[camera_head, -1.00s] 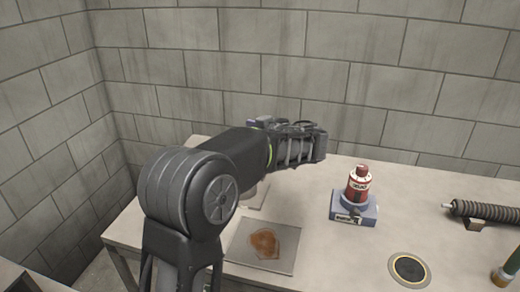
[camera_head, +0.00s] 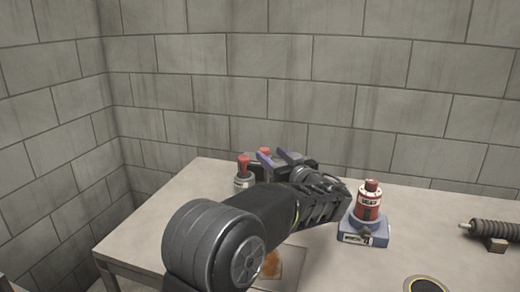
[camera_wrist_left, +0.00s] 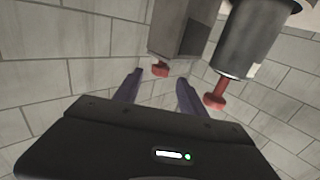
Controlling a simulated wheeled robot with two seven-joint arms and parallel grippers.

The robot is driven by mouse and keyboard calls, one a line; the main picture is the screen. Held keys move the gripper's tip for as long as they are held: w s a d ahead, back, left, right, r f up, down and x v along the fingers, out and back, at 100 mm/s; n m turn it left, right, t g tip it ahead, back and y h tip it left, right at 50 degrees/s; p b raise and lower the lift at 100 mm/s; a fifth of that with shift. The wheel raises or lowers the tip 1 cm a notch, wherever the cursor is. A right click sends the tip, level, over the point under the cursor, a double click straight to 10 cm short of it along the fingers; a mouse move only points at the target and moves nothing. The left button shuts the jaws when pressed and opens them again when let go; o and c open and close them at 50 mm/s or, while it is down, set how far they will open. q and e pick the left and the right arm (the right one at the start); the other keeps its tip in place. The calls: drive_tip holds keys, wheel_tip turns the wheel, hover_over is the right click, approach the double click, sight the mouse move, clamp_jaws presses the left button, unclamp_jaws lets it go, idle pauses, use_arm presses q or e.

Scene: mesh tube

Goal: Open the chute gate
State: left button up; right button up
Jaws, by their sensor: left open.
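My left gripper (camera_head: 277,156) is open, with its two purple fingers apart, at the back left of the table. In the left wrist view, the gripper (camera_wrist_left: 159,78) points toward a grey box-like part (camera_wrist_left: 181,28) with a small red handle (camera_wrist_left: 160,69), probably the chute gate. The handle appears between the fingertips' lines, with no visible contact. In the head view a red tip (camera_head: 268,150) shows just behind the fingers; most of that part is hidden by my gripper. My right gripper is not in view.
A grey cylinder with a red knob (camera_head: 243,165) stands close left of the gripper; it also shows in the wrist view (camera_wrist_left: 255,38). A red bottle-like device on a blue base (camera_head: 368,205) stands right of my wrist. A ribbed tube (camera_head: 496,231) lies far right. Walls stand behind.

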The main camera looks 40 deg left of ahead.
use_arm(q)
drive_tip(key=shift+p+x, duration=0.5)
drive_tip(key=shift+x, duration=3.4)
clamp_jaws()
